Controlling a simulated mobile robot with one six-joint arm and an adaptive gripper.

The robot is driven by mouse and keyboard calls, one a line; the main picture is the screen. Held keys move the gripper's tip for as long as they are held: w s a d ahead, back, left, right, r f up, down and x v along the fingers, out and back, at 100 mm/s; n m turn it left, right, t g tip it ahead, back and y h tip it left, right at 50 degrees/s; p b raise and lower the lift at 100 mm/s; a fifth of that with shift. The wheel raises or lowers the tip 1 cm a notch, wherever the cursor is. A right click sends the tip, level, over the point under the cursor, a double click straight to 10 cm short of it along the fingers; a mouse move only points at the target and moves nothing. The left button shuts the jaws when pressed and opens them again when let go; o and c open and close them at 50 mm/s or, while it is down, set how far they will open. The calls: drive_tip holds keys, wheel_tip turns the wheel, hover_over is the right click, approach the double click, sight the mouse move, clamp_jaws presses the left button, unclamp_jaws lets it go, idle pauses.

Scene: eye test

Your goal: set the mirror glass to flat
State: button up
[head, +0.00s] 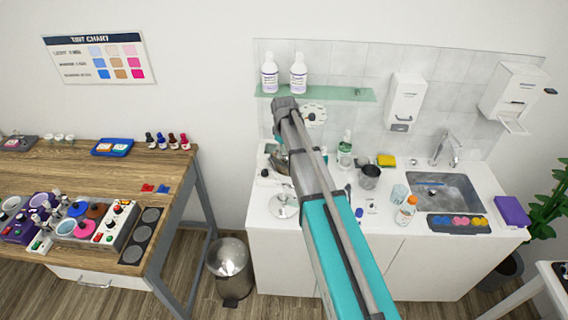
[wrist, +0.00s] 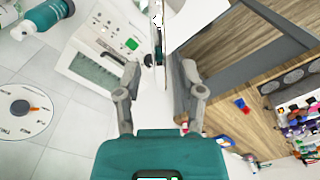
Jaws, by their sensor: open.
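In the head view a round, shiny grey disc, probably the mirror glass (head: 280,161), shows on the left of the white counter, partly hidden by my arm. It appears tilted, but its exact angle is unclear. In the wrist view a thin upright plate, probably the same glass seen nearly edge-on (wrist: 159,42), stands just beyond my fingertips, near the gap between them. My gripper (wrist: 160,72) is open, with one finger on each side of that gap. I see no contact with the glass. In the head view my arm hides the fingertips.
A white box with a green button (wrist: 100,48) stands close to the left finger. A wall dial (head: 313,116) and a glass shelf with bottles (head: 335,94) are behind. The wooden table (head: 165,182) is left, the sink (head: 452,190) right. A metal bin (head: 230,262) stands between table and counter.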

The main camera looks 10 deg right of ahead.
sight(284, 169)
drive_tip(key=shift+f+b, duration=1.5)
drive_tip(key=shift+f, duration=0.35)
clamp_jaws()
